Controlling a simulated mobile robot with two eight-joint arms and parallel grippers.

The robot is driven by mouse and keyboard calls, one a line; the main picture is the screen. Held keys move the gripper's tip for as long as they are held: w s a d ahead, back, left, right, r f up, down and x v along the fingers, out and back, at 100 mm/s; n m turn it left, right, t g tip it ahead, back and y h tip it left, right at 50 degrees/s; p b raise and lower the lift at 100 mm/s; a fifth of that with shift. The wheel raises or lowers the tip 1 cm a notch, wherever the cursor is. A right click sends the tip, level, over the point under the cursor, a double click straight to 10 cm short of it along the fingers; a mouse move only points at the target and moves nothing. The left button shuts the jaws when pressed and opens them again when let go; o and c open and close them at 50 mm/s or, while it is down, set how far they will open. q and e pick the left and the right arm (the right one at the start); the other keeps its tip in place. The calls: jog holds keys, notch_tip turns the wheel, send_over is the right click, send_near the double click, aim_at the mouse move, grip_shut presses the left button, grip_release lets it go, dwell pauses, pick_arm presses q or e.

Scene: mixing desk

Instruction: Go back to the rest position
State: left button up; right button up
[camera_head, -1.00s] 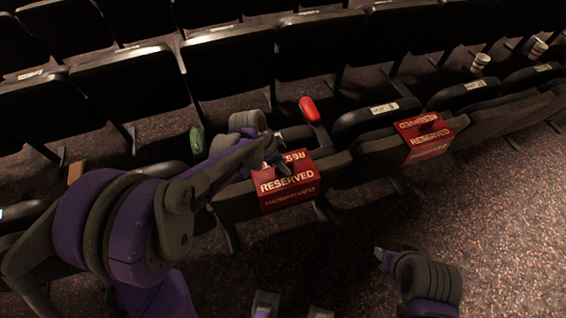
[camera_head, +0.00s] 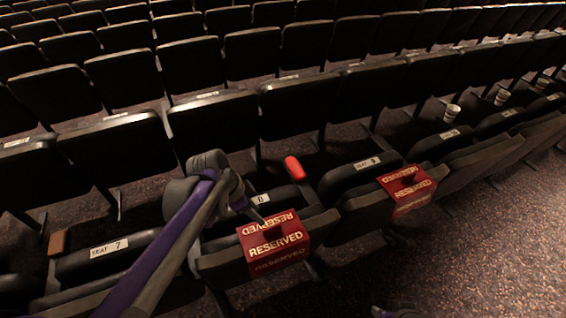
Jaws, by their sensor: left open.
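My left arm comes in from the lower left, and my left gripper (camera_head: 256,212) is open and appears empty. It is over the seat row, just behind and left of a red RESERVED sign (camera_head: 272,245) hung over a seat back. I cannot tell whether the fingers touch the sign. Only a small dark part of my right arm (camera_head: 396,313) shows at the bottom edge, and its fingers cannot be made out.
A second RESERVED sign (camera_head: 406,190) hangs on a seat back to the right. A red object (camera_head: 295,168) lies on an armrest. Paper cups (camera_head: 452,113) stand on the right. Rows of dark seats fill the back. Carpet (camera_head: 480,250) is clear at lower right.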

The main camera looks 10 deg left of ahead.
pick_arm(q)
jog(key=s+a+n+t+y+p, duration=0.1)
jog(key=s+n+t+y+p, duration=0.1)
jog(key=s+n, duration=0.9)
jog(key=s+y, duration=0.1)
jog(key=s, duration=0.6)
jog(key=shift+r+t+y, duration=0.15)
jog(key=shift+t+y, duration=0.25)
jog(key=shift+a, duration=0.1)
dwell(0.5)
